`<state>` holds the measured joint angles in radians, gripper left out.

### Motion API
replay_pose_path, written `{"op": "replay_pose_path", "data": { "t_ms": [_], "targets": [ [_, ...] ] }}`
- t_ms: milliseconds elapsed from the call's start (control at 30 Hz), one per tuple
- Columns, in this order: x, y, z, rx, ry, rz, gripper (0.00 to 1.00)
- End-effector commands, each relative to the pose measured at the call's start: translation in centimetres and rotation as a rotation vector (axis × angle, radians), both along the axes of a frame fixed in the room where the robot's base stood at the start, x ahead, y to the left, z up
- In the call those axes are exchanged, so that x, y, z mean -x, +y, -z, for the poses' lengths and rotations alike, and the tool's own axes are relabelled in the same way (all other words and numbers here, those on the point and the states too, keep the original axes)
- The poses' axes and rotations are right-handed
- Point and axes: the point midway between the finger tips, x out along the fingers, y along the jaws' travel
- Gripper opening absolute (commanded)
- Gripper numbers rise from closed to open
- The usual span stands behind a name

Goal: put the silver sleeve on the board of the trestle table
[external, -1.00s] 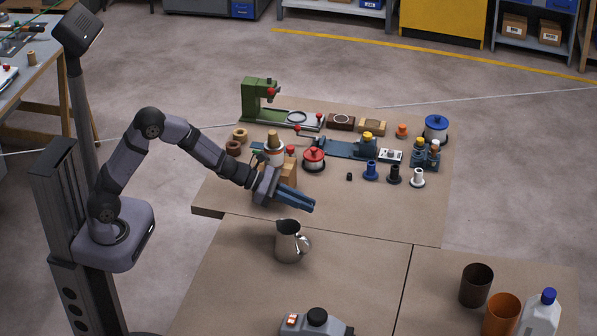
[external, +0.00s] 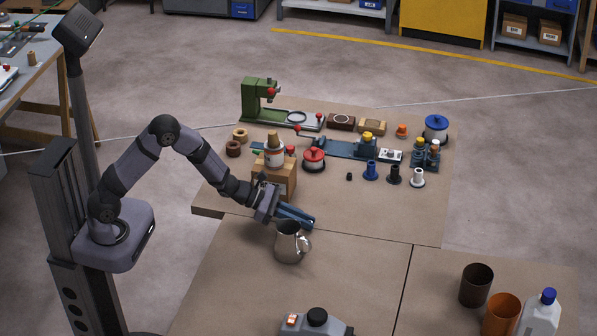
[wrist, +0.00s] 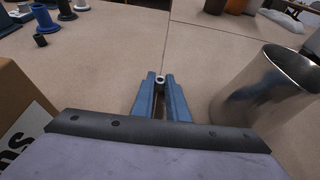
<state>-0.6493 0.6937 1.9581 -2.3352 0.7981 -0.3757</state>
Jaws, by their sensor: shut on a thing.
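My gripper (external: 311,222) is shut and points down to the right, just behind and above the metal pitcher in the external view. In the wrist view its blue fingers (wrist: 161,82) close on a small silver sleeve (wrist: 160,80), whose round open end faces up between the fingertips. The sleeve is too small to make out in the external view. A table with wooden trestle legs (external: 60,103) and a grey top stands at the far left, cut by the frame edge. I cannot tell a separate board on it.
The metal pitcher (external: 289,246) stands close below my gripper, and to its right in the wrist view (wrist: 262,100).

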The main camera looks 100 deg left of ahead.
Motion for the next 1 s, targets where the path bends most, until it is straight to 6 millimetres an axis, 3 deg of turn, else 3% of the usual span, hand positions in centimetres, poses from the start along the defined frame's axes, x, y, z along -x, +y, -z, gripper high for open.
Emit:
{"op": "replay_pose_path", "data": {
  "t_ms": [267, 300, 367, 800, 1000],
  "targets": [
    [0.0, 0.0, 0.4, 0.001, 0.000, 0.000, 0.00],
    [0.0, 0.0, 0.2, 0.001, 0.000, 0.000, 0.23],
    [0.0, 0.0, 0.2, 0.001, 0.001, 0.000, 0.32],
    [0.0, 0.0, -0.3, 0.001, 0.001, 0.000, 0.32],
    [2.4, 0.0, -1.0, 0.000, 0.001, -0.003, 0.32]
  ]
}}
